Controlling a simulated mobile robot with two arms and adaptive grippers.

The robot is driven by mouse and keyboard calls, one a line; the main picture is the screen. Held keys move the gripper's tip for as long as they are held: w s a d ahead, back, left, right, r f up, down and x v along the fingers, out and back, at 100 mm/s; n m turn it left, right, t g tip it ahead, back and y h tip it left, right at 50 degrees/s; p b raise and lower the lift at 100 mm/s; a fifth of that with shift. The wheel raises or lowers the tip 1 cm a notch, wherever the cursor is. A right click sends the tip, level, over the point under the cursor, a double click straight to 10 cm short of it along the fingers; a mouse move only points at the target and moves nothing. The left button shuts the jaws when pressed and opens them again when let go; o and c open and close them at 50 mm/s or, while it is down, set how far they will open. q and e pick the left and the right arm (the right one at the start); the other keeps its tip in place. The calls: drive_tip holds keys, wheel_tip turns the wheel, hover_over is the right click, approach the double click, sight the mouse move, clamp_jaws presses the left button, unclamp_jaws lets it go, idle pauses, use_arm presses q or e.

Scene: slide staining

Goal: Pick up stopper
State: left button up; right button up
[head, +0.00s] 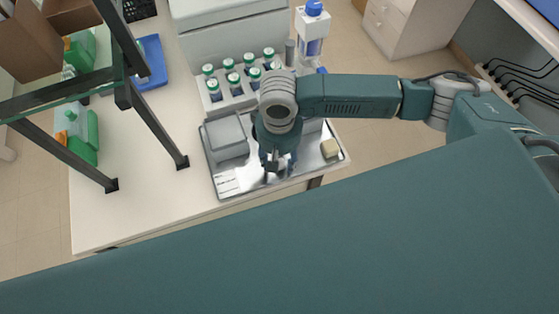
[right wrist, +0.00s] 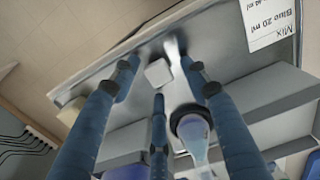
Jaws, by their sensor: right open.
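A small pale, block-like piece, which looks like the stopper (right wrist: 158,73), lies on the metal tray (right wrist: 225,62) in the right wrist view. My right gripper (right wrist: 158,82) is open above it, with its three dark blue fingers spread around the piece. I cannot tell whether any finger touches it. In the head view my right gripper (head: 277,163) points down over the front of the tray (head: 228,190), and its wrist hides most of what is below. A glass vessel with bluish contents (right wrist: 193,128) stands beside the fingers. My left gripper is not in view.
A beige block (head: 330,148) sits at the tray's right. A grey box (head: 229,138) stands on its left, near a paper label (head: 228,182). Behind is a rack of several green-capped bottles (head: 213,88) and a blue-capped bottle (head: 312,32). A dark-legged shelf (head: 150,115) stands left.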

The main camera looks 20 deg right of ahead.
drive_tip(key=c, duration=0.7)
drive_tip(key=shift+c, duration=0.3)
